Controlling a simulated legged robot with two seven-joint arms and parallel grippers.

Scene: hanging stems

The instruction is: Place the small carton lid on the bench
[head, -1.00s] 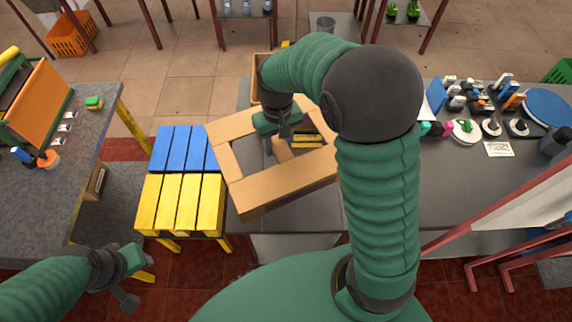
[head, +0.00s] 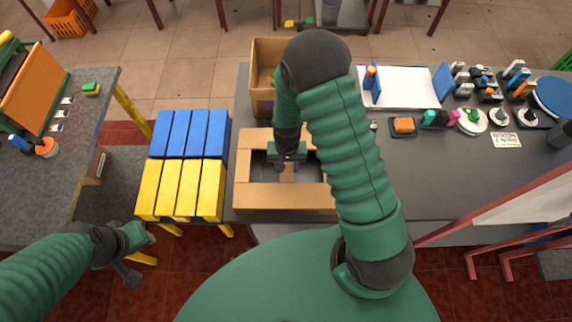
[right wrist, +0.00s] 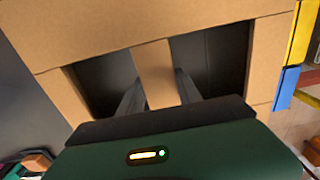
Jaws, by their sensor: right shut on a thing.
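The small carton lid (head: 285,198) is a brown cardboard frame with a bar across its middle. It is level over the left front part of the grey bench (head: 455,178), whose surface shows through its openings. I cannot tell whether it touches the bench. My right gripper (head: 284,165) is shut on the lid's middle bar. In the right wrist view, the fingers (right wrist: 160,90) lie either side of the bar (right wrist: 154,72). My left gripper (head: 138,258) is open and empty, low at the left, away from the lid.
An open brown carton (head: 263,70) stands behind the lid on the bench. A stool with blue and yellow slats (head: 180,188) stands close to the bench's left edge. A white board (head: 405,86), an orange block (head: 403,126) and several small items are to the right.

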